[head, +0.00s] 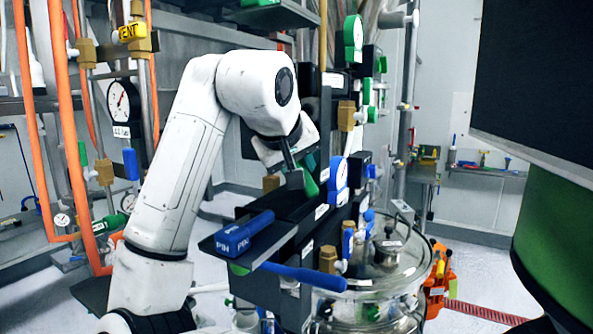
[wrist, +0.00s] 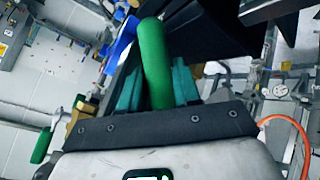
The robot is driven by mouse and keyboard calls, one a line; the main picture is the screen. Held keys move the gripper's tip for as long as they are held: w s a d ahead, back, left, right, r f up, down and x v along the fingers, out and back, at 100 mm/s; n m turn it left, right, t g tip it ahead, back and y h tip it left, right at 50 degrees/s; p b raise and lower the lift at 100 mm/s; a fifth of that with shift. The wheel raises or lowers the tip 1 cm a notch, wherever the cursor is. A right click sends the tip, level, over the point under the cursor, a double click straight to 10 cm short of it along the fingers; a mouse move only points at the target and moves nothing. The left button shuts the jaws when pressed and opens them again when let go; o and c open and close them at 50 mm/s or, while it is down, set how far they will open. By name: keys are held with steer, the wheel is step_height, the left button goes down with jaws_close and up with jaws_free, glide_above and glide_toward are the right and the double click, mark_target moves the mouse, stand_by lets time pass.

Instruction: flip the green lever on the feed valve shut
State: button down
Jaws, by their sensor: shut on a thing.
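The green lever (head: 310,188) hangs tilted below my gripper on the dark valve panel in the head view. In the wrist view the green lever (wrist: 153,60) is a smooth rounded handle running up from between my teal fingers. My gripper (wrist: 155,88) is shut on the lever, with one finger on each side of it. In the head view my gripper (head: 300,170) is small and partly hidden by my wrist. The feed valve's body and the lever's pivot cannot be made out clearly.
A blue gauge (head: 338,180) and brass fittings stand close right of my gripper. A blue box (head: 243,233) and a long blue handle (head: 305,277) stick out in front. Orange pipes (head: 68,130) rise at the left.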

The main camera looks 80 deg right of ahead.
steer(key=c, duration=0.9)
jaws_free()
steer(key=shift+w+a, duration=0.15)
steer(key=shift+a, duration=0.15)
steer(key=shift+d, duration=0.1)
